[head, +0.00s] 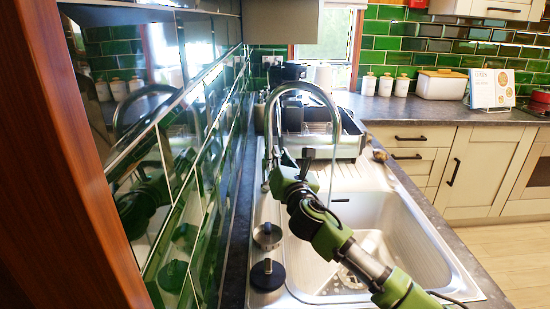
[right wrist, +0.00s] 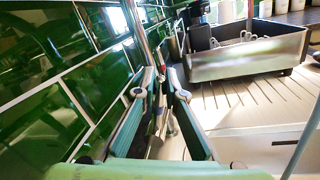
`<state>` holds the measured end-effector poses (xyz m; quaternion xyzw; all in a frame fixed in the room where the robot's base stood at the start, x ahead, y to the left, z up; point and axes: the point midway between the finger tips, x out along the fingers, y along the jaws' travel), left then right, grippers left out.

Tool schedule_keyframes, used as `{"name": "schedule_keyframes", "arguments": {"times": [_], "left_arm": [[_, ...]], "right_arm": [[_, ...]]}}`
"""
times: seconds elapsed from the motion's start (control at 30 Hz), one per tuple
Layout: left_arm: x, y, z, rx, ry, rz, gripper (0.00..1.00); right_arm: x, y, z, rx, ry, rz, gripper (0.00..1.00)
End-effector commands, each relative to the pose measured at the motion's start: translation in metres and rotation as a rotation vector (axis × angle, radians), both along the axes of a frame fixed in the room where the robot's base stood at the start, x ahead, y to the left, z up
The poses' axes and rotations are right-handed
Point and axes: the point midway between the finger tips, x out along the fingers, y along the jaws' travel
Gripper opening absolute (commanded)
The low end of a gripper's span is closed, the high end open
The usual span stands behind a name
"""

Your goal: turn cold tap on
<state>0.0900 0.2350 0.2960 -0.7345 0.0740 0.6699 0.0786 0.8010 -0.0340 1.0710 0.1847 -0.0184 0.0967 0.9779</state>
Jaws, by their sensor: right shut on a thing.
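The tap is a tall chrome gooseneck (head: 301,86) at the left edge of the steel sink (head: 418,236). Its spout arches over the bowl, and a thin pale line like a water stream runs down below the spout end. My right gripper (head: 273,155) is at the lower part of the tap, shut on it. In the right wrist view the fingers (right wrist: 160,95) close around the tap's chrome stem (right wrist: 139,32), with small red and blue spots between them. The exact part held is mostly hidden by the fingers. My left gripper is not in view.
A metal dish rack (head: 345,143) sits on the drainer behind the tap. Green tiled wall (head: 205,190) is close on the left. Floor on the right is clear.

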Motion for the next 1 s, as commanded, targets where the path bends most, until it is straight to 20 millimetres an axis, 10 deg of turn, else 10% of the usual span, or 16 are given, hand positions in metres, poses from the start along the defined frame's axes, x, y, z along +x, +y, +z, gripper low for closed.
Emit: {"name": "schedule_keyframes", "arguments": {"times": [0.23,0.33,1.0], "left_arm": [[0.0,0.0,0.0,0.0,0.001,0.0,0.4],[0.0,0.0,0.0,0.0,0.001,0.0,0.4],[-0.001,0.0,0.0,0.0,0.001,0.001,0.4]], "right_arm": [[0.0,0.0,-0.001,0.0,0.001,-0.001,0.0],[0.0,0.0,-0.001,0.0,0.001,-0.001,0.28],[-0.034,-0.007,-0.003,-0.002,0.0,0.001,0.28]]}}
